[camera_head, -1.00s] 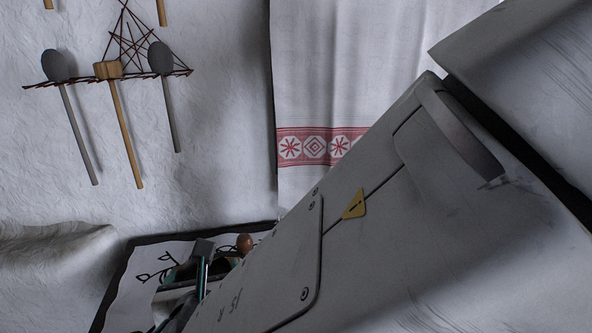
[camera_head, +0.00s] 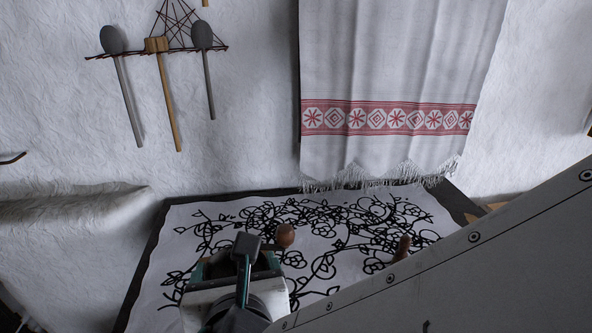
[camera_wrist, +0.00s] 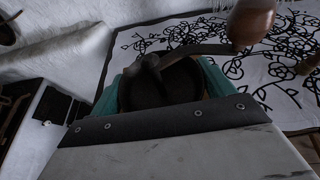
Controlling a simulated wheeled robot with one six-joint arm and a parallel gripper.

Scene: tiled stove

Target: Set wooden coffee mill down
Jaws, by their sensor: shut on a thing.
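The coffee mill (camera_head: 285,236) shows in the head view mainly as a brown wooden knob on a dark crank; its body is mostly hidden by my gripper (camera_head: 238,266). In the wrist view, the mill's dark round top (camera_wrist: 160,88) sits between the teal finger pads, with the crank running right to the wooden knob. My gripper (camera_wrist: 162,84) is shut on the mill. The mill is over the near left part of the cloth (camera_head: 335,250), white with black floral lines. I cannot tell whether its base touches the cloth.
A small brown wooden piece (camera_head: 402,247) stands at the right of the cloth, partly hidden by my arm. A white towel (camera_head: 390,70) with a red band hangs behind. Utensils (camera_head: 165,95) hang on the wall. The cloth's middle and back look clear.

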